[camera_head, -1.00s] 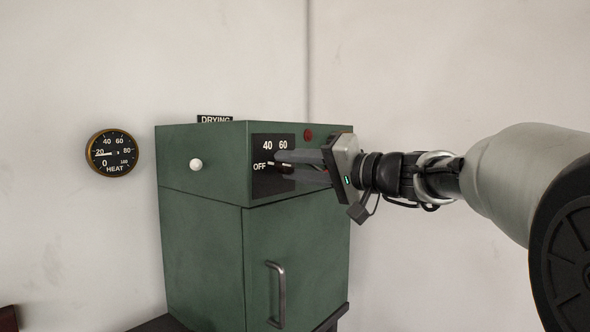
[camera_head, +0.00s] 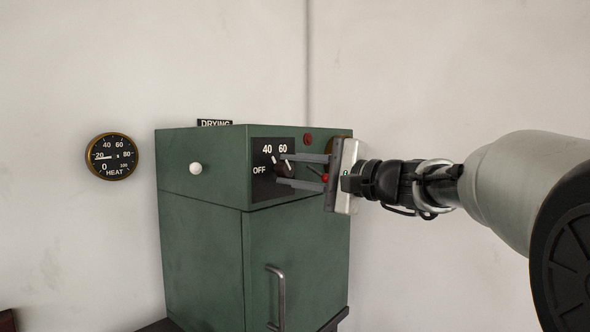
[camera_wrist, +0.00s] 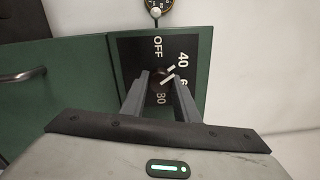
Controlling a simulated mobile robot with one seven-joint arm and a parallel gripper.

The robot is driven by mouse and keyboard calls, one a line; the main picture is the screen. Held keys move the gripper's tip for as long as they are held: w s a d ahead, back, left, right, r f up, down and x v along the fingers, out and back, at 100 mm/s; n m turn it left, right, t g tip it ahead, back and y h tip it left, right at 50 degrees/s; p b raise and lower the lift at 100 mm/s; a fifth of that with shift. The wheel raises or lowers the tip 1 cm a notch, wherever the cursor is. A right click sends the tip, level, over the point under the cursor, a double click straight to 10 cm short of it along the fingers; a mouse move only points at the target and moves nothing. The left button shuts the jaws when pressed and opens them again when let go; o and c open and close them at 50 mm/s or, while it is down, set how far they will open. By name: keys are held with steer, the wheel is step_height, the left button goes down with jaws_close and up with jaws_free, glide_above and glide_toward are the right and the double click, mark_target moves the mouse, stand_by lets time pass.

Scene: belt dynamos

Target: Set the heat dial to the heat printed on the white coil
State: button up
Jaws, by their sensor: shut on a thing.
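The heat dial is a dark round knob (camera_head: 284,167) with a white pointer, on a black plate (camera_head: 259,187) marked OFF, 40, 60 and, in the wrist view, 80. It sits on the front of a green cabinet (camera_head: 203,230). My gripper (camera_head: 281,170) is shut on the knob, one finger on each side. The wrist view shows the knob (camera_wrist: 160,82) between the fingertips. There the white pointer slants up and right, roughly toward 40; its exact setting is hard to read. The white coil is not seen in any view.
A round HEAT gauge (camera_head: 112,156) hangs on the wall at the left, its needle near 20. The cabinet has a white knob (camera_head: 196,168), a red lamp (camera_head: 308,139), a door handle (camera_head: 277,297) and a DRYING sign (camera_head: 215,123) on top.

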steer(key=shift+m, duration=0.4)
steer(key=o, duration=1.1)
steer(key=shift+c, duration=0.2)
steer(key=v, duration=1.7)
steer(key=shift+d, duration=0.2)
steer(key=shift+s+f, duration=0.1)
steer(key=shift+s, duration=0.05)
